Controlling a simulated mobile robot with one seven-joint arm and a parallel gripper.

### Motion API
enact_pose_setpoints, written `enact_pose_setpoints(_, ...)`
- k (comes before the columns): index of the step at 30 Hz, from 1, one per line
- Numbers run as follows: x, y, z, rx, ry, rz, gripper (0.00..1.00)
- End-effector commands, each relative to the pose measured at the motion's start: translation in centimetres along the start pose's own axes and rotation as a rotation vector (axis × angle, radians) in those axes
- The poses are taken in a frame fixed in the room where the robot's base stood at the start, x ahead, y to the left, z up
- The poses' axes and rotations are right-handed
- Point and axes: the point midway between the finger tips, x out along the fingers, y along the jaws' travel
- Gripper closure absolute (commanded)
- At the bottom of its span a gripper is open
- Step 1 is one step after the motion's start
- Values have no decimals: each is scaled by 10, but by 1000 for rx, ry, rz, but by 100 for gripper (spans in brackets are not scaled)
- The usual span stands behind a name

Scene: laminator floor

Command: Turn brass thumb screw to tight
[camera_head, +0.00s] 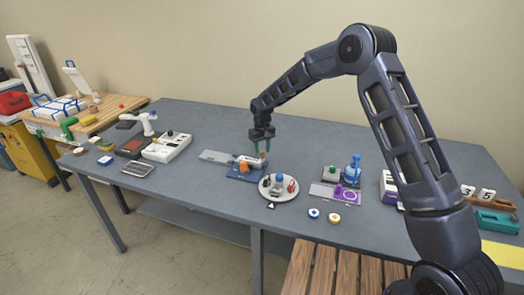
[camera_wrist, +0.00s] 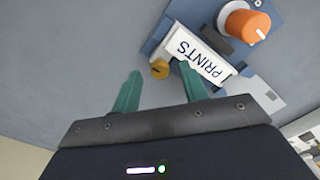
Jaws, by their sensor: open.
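The brass thumb screw (camera_wrist: 160,69) shows in the wrist view as a small round brass head beside the end of a white block labelled PRINTS (camera_wrist: 196,59). The block sits on a blue fixture (camera_wrist: 157,37) with an orange knob (camera_wrist: 247,24). In the head view this blue fixture (camera_head: 238,176) is at the middle of the table, and the screw is too small to make out. My gripper (camera_head: 262,150) points down over the fixture's back right end. In the wrist view my gripper (camera_wrist: 158,78) is open, its teal fingers apart on either side of the screw's line; contact cannot be told.
A round white tray (camera_head: 268,194) with small items stands just right and in front of the fixture. A flat grey plate (camera_head: 214,156) lies to its left. A white device (camera_head: 167,147) stands farther left. The grey table (camera_head: 200,196) is bare in front of the fixture.

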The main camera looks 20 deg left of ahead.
Motion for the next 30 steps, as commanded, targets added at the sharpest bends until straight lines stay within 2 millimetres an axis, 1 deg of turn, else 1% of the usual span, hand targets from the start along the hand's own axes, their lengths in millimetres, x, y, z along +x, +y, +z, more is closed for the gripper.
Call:
enact_pose_setpoints(12,-71,0,0,1,3,0,56)
enact_pose_setpoints(16,-88,0,0,0,2,0,56)
enact_pose_setpoints(21,-100,0,0,0,0,0,56)
enact_pose_setpoints(30,-102,0,0,0,0,0,56)
